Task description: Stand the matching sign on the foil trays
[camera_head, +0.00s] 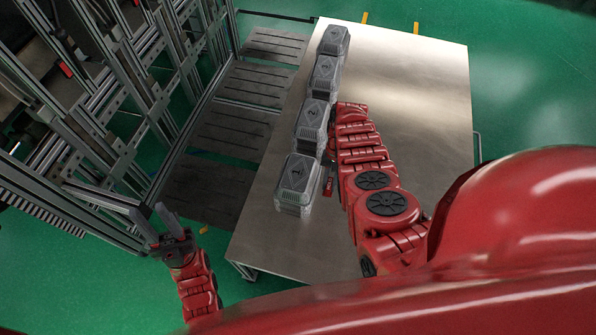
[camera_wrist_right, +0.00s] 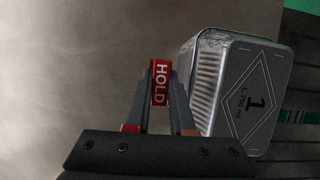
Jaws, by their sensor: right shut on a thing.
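Several foil trays with grey lids stand in a row along the left side of the table. The second tray (camera_head: 312,122) appears marked 2; the farther lids are too small to read surely. My right gripper (camera_wrist_right: 160,75) is shut on a red sign (camera_wrist_right: 160,84) reading HOLD, just beside the nearest tray. The sign shows small in the head view (camera_head: 329,187). My left gripper (camera_head: 158,220) is open and empty, off the table's left side.
The bare metal table (camera_head: 410,100) has wide free room right of the tray row. A metal rack frame (camera_head: 150,90) stands at the left, with dark slatted panels (camera_head: 237,122) between it and the table. The farther trays (camera_head: 326,75) stand close together.

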